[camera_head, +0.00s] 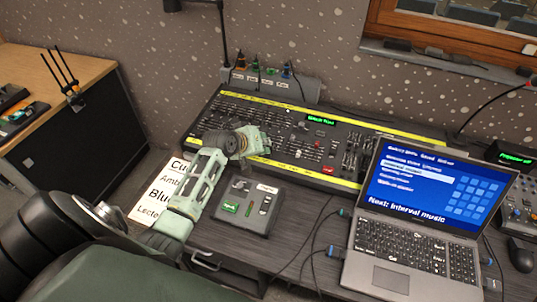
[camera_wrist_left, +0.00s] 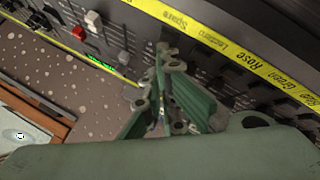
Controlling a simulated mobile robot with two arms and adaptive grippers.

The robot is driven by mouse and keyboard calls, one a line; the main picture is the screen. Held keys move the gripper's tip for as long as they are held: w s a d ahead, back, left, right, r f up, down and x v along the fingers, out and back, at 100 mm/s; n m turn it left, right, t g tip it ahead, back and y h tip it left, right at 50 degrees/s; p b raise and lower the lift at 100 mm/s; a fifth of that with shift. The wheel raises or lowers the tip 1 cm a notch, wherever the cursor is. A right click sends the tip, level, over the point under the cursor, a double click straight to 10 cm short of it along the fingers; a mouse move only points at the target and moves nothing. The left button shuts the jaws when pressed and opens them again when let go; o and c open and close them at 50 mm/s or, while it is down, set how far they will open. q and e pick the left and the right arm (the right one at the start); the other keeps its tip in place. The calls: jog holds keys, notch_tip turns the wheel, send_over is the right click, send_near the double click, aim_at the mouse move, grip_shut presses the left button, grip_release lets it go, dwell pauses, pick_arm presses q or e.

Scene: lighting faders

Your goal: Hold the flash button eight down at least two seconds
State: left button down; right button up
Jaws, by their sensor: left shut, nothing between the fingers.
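The lighting desk (camera_head: 290,120) is a black board with rows of faders and yellow label strips. My left gripper (camera_head: 262,146) is over its near left part, fingers shut and empty. In the left wrist view the green-grey fingers (camera_wrist_left: 164,75) point at the desk beside a yellow strip (camera_wrist_left: 220,45) with handwritten names such as Spare, Lectern, Rose and Green. Small dark buttons or fader caps line the strip. The fingers hide part of the row; I cannot tell which button is number eight, or whether the tips touch one. My right gripper is not in view.
A laptop (camera_head: 412,235) with a blue screen stands right of the desk. A small black box (camera_head: 247,205) with a green display lies in front, beside a printed sheet (camera_head: 148,205). A lamp stem (camera_head: 222,35) rises behind. Cables cross the table between box and laptop.

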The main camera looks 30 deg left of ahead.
pick_arm(q)
jog(key=shift+f, duration=0.4)
dwell(1.4)
jog(key=shift+r, duration=0.1)
dwell(2.1)
jog(key=shift+r+p, duration=0.7)
jog(key=shift+p, duration=0.2)
jog(key=r+p, duration=0.5)
jog(key=shift+s+d, duration=0.1)
jog(key=shift+s, duration=0.15)
dwell(0.6)
